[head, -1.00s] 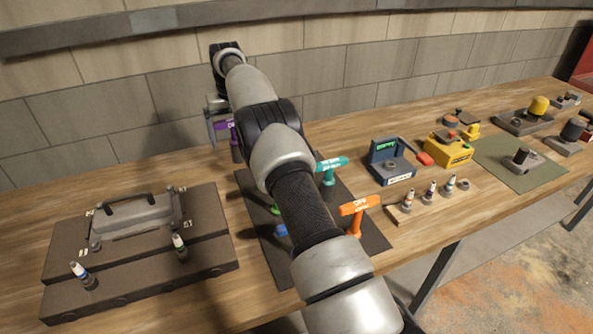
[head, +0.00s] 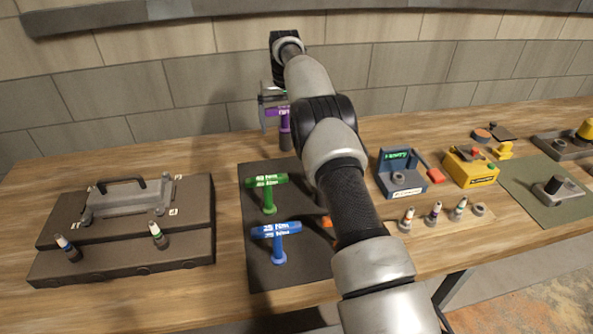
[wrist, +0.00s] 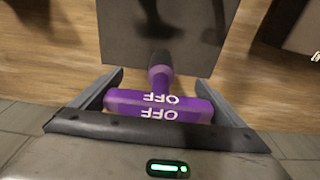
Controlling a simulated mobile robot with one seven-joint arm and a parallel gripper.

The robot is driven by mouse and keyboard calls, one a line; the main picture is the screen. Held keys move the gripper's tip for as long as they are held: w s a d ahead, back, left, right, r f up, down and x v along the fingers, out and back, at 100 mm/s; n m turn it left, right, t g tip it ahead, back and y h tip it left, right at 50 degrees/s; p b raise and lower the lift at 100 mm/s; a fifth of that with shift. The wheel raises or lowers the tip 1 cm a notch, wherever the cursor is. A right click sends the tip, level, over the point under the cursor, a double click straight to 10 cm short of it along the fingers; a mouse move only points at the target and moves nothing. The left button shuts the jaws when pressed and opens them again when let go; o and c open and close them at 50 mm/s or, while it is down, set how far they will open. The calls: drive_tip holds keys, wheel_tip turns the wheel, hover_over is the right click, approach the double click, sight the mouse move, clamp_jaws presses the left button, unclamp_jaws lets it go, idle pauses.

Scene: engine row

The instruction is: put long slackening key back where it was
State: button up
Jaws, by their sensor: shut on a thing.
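My gripper (wrist: 158,98) is shut on the purple T-handled key marked OFF (wrist: 135,103), the long slackening key. In the head view my gripper (head: 272,107) holds this purple key (head: 284,121) upright at the back, behind the dark mat (head: 256,205); its dark lower end points down, and I cannot tell how far above the bench it is. On the mat stand a green T-key (head: 267,191) and a blue T-key (head: 277,240). A bit of an orange key (head: 328,222) shows beside my arm, which hides the mat's right part.
A dark case (head: 190,228) with a handle and two small bottles is on the left. To the right are a grey-blue device (head: 402,178), a yellow box (head: 472,170), and a wooden rack (head: 425,220) of small bottles. A wall runs behind the bench.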

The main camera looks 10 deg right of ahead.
drive_tip(key=shift+d+f, duration=0.1)
drive_tip(key=shift+f, duration=0.05)
wheel_tip(320, 180, down, 10)
drive_tip(key=shift+r, duration=0.25)
drive_tip(key=shift+f, duration=0.1)
